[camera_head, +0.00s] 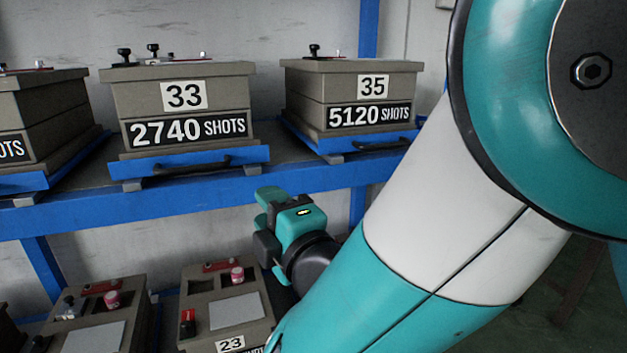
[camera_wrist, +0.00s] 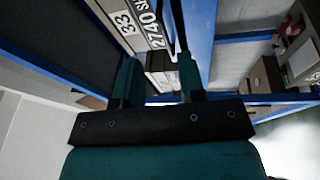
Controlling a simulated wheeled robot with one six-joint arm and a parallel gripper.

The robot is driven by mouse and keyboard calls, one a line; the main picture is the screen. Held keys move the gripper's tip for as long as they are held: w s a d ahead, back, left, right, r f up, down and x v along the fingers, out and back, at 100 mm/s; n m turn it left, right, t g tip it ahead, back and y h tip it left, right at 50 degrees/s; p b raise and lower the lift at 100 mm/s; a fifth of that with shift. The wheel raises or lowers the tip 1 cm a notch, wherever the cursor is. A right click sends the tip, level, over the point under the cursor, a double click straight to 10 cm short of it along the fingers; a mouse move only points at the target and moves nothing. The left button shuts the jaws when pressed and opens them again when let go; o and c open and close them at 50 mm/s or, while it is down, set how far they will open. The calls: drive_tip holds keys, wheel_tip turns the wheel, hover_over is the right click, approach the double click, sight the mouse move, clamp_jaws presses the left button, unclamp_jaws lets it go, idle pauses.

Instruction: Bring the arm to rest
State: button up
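My gripper (camera_head: 268,222) is in front of the blue rack, below the upper shelf and between the boxes marked 33 and 35. In the wrist view the two fingers (camera_wrist: 159,72) stand apart with nothing held between them. My teal and white arm reaches in from the right and hides part of the rack. Box 33 (camera_head: 184,70) and box 35 (camera_head: 352,82) sit on blue trays on the upper shelf. Box 33 also shows, turned sideways, beyond the fingers in the wrist view (camera_wrist: 138,45).
The upper shelf's blue front beam (camera_head: 120,211) is close to my gripper. Another box (camera_head: 40,105) stands at its left. Below are box 23 (camera_head: 195,275) and a similar box (camera_head: 92,335) with knobs. The floor at lower right is partly hidden by my arm.

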drive_tip(key=w+d+f+m+h, duration=0.1)
drive_tip(key=w+d+m+h, duration=0.5)
drive_tip(key=d+m+h, duration=0.4)
drive_tip(key=s+d+f+m+g, duration=0.1)
drive_tip(key=d+f+m+g, duration=0.15)
drive_tip(key=d, duration=0.25)
drive_tip(key=s+d+f+m+g, duration=0.2)
drive_tip(key=d+m, duration=0.2)
drive_tip(key=d, duration=0.1)
drive_tip(key=s+d+r+m+g+y, duration=0.1)
drive_tip(key=s+d+g, duration=0.1)
drive_tip(key=s+g, duration=0.65)
drive_tip(key=s+d+r+g+y, duration=0.1)
drive_tip(key=s+g, duration=0.2)
drive_tip(key=s, duration=1)
wheel_tip(320, 180, up, 32)
drive_tip(key=p, duration=3.2)
drive_tip(key=shift+r, duration=0.2)
